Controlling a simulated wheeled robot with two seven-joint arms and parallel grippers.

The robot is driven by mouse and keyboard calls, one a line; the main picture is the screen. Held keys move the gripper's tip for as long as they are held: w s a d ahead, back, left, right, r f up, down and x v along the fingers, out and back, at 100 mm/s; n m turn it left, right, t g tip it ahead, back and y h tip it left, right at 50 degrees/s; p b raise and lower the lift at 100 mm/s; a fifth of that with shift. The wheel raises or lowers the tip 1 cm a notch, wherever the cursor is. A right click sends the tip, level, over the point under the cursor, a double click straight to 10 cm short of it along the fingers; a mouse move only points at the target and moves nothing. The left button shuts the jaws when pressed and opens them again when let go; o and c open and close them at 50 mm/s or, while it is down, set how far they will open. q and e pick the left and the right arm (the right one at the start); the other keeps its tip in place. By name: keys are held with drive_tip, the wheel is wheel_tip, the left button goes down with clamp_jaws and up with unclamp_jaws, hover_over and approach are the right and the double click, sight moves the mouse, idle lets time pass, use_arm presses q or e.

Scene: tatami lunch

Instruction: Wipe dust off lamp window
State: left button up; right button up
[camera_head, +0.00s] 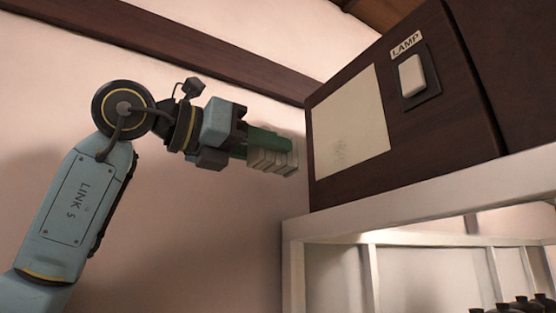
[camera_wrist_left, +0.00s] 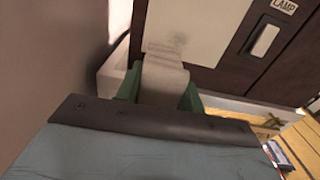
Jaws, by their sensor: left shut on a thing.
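The lamp window is a pale cream panel (camera_head: 352,110) on the front of a dark wooden box, with a grey dusty smudge (camera_head: 343,153) on its lower left part. It also shows at the top of the left wrist view (camera_wrist_left: 190,22). My left gripper (camera_head: 268,150) has green fingers and is shut on a pale grey folded cloth (camera_head: 273,161). The cloth (camera_wrist_left: 164,78) points towards the window's lower left side. In the head view a gap shows between cloth and box. The right gripper is not in view.
A white rocker switch (camera_head: 412,75) under a LAMP label (camera_head: 407,44) sits right of the window. The box (camera_head: 450,120) stands on a white shelf (camera_head: 400,205). Dark bottles (camera_head: 520,305) are below right. A plain wall (camera_head: 215,230) lies behind my arm.

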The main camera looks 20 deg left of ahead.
sight(299, 151)
use_arm(q)
drive_tip(key=shift+s+r, duration=0.2)
drive_tip(key=shift+s, duration=0.05)
drive_tip(key=shift+s+d+r, duration=0.1)
drive_tip(key=shift+s+d, duration=0.05)
drive_tip(key=shift+s, duration=0.1)
drive_tip(key=shift+d, duration=0.15)
drive_tip(key=p+x, duration=0.1)
drive_tip(key=x, duration=0.4)
drive_tip(key=shift+p, duration=0.35)
drive_tip(key=shift+w, duration=0.25)
drive_tip(key=shift+p+x, duration=0.45)
drive_tip(key=shift+x, duration=0.55)
drive_tip(key=shift+s+d, duration=0.1)
drive_tip(key=shift+s, duration=0.05)
